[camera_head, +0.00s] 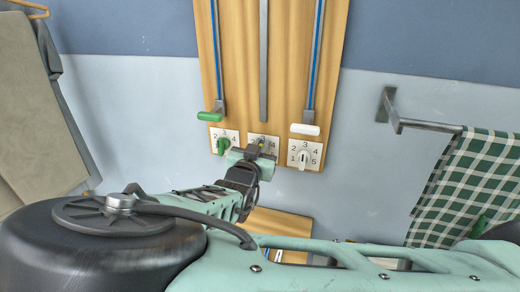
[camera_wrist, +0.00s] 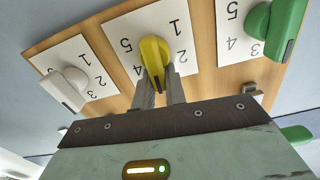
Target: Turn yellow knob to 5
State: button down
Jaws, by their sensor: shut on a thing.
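The yellow knob (camera_wrist: 154,50) sits on the middle white number plate (camera_wrist: 115,30) of a wooden board. My gripper (camera_wrist: 160,92) is shut on the yellow knob, with one finger on each side of its lower end in the wrist view. That end lies toward the numberless-looking edge by my fingers, where the numbers are partly hidden; 1, 2 and 5 show on the plate. I cannot read the exact setting.
A green knob (camera_head: 223,145) stands left and a white knob (camera_head: 303,157) right of the middle plate in the head view. Above them are a green-ended lever (camera_head: 211,116) and a white-ended lever (camera_head: 305,129). A checked cloth (camera_head: 470,180) hangs on a rail at right.

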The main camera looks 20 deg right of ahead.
aim_at(271, 153)
jog(key=f+m+b, duration=0.1)
jog(key=m+b, duration=0.3)
jog(key=b, duration=0.1)
jog(key=d+m+b, duration=0.1)
jog(key=m+b, duration=0.3)
jog(key=b, duration=0.1)
jog(key=s+f+m+b, duration=0.1)
jog(key=m+b, duration=0.4)
jog(key=shift+s+d+f+b, duration=0.1)
jog(key=shift+d+f+b, duration=0.15)
jog(key=shift+f+b, duration=0.15)
jog(key=m+b, duration=0.2)
jog(key=b, duration=0.1)
jog(key=f+m+b, duration=0.1)
jog(key=m+b, duration=0.1)
jog(key=b, duration=0.2)
jog(key=shift+m+b, duration=0.3)
jog(key=m+b, duration=0.5)
jog(key=b, duration=0.4)
jog(key=shift+a+b, duration=0.15)
jog(key=shift+b, duration=0.2)
jog(key=shift+r+m, duration=0.2)
jog(key=shift+m, duration=0.1)
